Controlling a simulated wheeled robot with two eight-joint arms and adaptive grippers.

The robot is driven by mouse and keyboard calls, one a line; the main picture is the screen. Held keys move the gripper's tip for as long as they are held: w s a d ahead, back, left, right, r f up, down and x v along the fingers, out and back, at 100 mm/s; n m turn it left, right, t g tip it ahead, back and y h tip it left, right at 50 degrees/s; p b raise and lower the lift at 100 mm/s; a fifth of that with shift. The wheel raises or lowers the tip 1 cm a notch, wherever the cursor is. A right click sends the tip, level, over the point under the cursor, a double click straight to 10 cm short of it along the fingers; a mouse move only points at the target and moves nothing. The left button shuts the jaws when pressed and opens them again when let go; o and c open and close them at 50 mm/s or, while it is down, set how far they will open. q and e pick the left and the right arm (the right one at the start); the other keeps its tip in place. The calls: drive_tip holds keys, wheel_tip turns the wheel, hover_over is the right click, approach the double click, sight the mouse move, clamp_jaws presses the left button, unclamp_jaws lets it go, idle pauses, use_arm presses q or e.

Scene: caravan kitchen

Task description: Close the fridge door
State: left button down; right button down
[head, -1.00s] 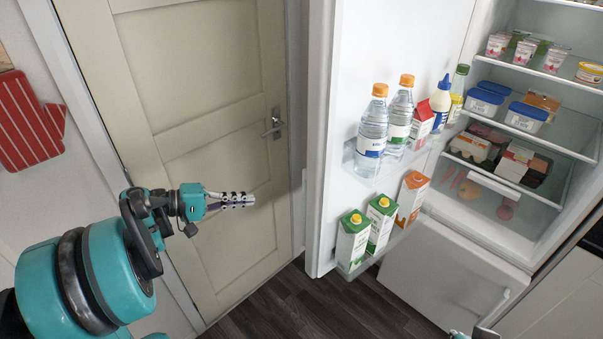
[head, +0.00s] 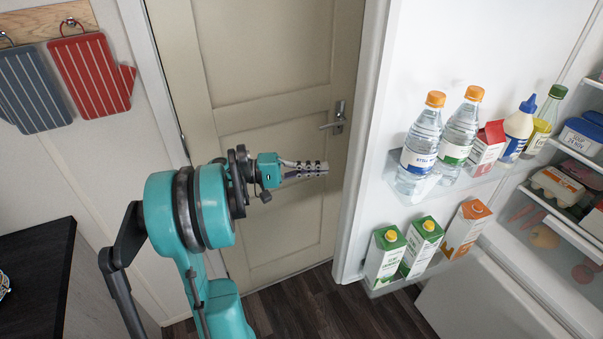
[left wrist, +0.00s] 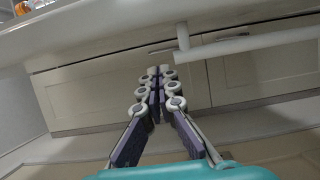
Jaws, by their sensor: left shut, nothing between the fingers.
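The fridge door (head: 420,60) stands wide open in the head view, its white inner side facing me. Its shelves hold water bottles (head: 420,145), a sauce bottle (head: 519,128) and several cartons (head: 423,248). The fridge interior (head: 560,225) shows at the right. My left gripper (head: 326,168) is shut and empty, just left of the door's free edge, with a small gap in the picture. In the left wrist view its closed fingers (left wrist: 157,74) point toward a white panel with a bar handle (left wrist: 260,43), seemingly the door's outer side. My right gripper is out of view.
A beige room door (head: 260,60) with a lever handle (head: 337,118) stands behind my left arm. Red (head: 92,75) and grey (head: 32,90) oven mitts hang at the left above a dark counter (head: 35,280). Dark floor (head: 320,310) is clear below. Pale cabinets (left wrist: 90,90) show in the wrist view.

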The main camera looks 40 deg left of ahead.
use_arm(q)
drive_tip(key=d+b, duration=0.1)
drive_tip(key=d, duration=0.4)
drive_tip(key=shift+s+b, duration=0.2)
drive_tip(key=shift+b, duration=0.1)
